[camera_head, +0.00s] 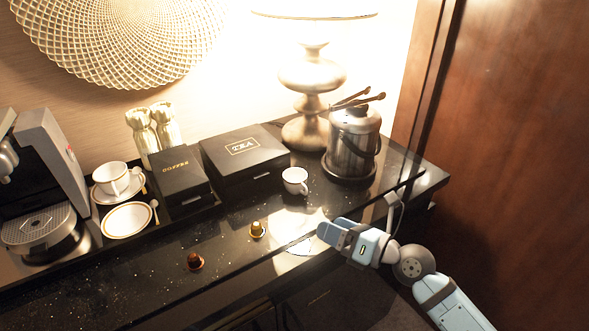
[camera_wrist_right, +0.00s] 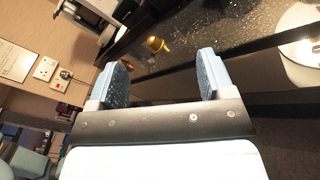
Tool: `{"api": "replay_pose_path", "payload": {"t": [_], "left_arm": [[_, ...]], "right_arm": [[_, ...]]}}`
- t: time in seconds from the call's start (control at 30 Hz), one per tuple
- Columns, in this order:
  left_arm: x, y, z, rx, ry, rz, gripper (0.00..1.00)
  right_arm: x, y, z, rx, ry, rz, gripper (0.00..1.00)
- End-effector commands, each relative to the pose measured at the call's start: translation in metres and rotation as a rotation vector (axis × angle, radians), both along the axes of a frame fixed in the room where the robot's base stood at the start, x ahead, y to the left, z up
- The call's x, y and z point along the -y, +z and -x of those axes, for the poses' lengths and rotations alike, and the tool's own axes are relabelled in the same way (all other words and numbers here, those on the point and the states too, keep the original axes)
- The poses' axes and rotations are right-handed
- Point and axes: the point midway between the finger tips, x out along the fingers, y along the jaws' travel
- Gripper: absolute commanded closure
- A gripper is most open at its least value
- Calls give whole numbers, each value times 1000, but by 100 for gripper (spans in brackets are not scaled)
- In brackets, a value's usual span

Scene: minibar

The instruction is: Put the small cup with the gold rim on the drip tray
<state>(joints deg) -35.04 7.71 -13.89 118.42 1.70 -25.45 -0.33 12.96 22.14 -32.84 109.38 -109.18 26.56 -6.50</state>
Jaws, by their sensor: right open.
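A larger cup (camera_head: 113,178) sits on a gold-rimmed saucer (camera_head: 104,195) at the left. The drip tray (camera_head: 36,222) is at the base of the coffee machine at the far left and looks empty. My right gripper (camera_head: 324,232) is open and empty near the counter's front edge, in front and to the right of the small cup. In the right wrist view its fingers (camera_wrist_right: 163,62) are apart. My left gripper is not in view.
A gold capsule (camera_head: 257,229) and a brown capsule (camera_head: 194,260) are on the counter front. The tea box (camera_head: 243,158) and coffee box (camera_head: 180,178) stand behind. The ice bucket (camera_head: 352,150) and lamp (camera_head: 311,90) are at back right. A gold-rimmed plate (camera_head: 127,220) lies near the coffee machine (camera_head: 50,155).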

Motion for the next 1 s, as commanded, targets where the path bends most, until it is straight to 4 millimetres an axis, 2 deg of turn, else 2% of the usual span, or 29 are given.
{"api": "replay_pose_path", "payload": {"t": [0.03,0.1,0.2,0.3,0.47,0.8,1.0], "left_arm": [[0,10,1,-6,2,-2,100],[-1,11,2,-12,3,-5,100],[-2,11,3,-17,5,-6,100],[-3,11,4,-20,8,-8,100],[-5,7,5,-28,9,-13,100],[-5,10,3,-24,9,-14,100],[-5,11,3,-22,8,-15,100]], "right_arm": [[3,13,-15,71,6,134,25],[10,16,-33,151,3,304,25],[22,20,-53,228,-9,490,25],[31,23,-67,273,-24,603,25],[27,18,-82,291,-33,658,25],[-15,-6,-120,291,-33,654,25],[-25,-12,-128,291,-32,655,25]]}}
